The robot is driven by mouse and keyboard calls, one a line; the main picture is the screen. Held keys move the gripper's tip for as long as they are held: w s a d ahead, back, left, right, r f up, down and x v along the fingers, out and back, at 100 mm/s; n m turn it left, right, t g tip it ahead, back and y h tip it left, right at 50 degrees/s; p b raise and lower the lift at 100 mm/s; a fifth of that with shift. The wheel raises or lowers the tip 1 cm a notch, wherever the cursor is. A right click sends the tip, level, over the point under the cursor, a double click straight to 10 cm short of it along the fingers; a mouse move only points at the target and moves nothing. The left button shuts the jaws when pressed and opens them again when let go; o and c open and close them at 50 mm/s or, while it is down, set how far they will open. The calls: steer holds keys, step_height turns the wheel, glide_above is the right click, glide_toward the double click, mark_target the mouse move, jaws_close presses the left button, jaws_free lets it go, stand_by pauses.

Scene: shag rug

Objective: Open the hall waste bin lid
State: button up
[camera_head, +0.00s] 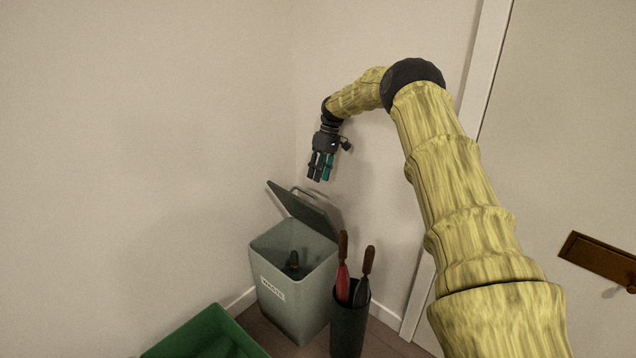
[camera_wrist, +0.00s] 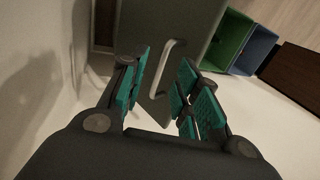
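The waste bin (camera_head: 280,312) is a pale grey-green box with a white label, standing in the corner. Its darker lid (camera_head: 305,213) is raised and tilted back toward the wall, leaving the top open. A dark object (camera_head: 293,262) with a yellowish tip shows inside. A bar handle (camera_head: 306,189) sits on the lid's outer face. My gripper (camera_head: 320,178) points down just above the raised lid, apart from it. In the wrist view my gripper (camera_wrist: 164,72) is open, with the lid's handle (camera_wrist: 166,68) appearing between its spread fingers, which hold nothing.
A dark holder (camera_head: 349,328) with two umbrellas (camera_head: 343,270) stands close at the bin's right. A green container (camera_head: 205,338) is at the lower left, and a blue one (camera_wrist: 254,52) shows in the wrist view. Walls close in behind; a door (camera_head: 575,150) is at right.

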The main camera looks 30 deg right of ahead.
mark_target(285, 192)
steer(key=shift+d+r, duration=0.1)
steer(key=shift+r, duration=0.2)
